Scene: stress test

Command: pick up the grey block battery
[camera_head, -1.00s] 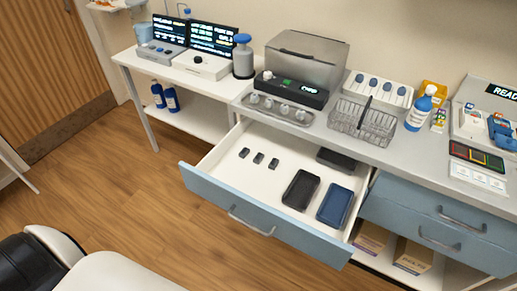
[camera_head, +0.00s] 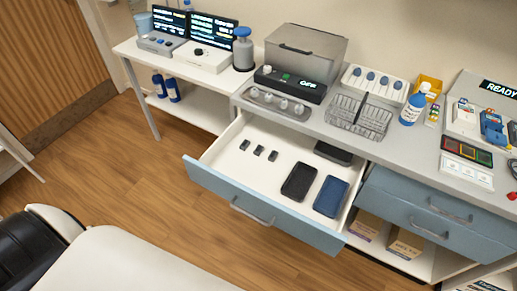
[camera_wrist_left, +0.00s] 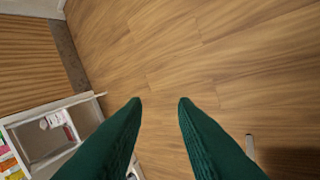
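Several dark items lie in the open drawer (camera_head: 228,166) in the head view. Three small dark grey blocks lie in a row at its left: a left one (camera_head: 245,144), a middle one (camera_head: 259,150) and a right one (camera_head: 273,156). I cannot tell whether one of them is the grey block battery. My left gripper (camera_wrist_left: 160,102) shows only in the left wrist view, as two dark green fingers spread apart with nothing between them, over bare wooden floor. No gripper shows in the head view.
The drawer also holds a black tray (camera_head: 299,182), a blue tray (camera_head: 331,196) and a dark box (camera_head: 333,153). Floor (camera_head: 130,190) left of the drawer is clear.

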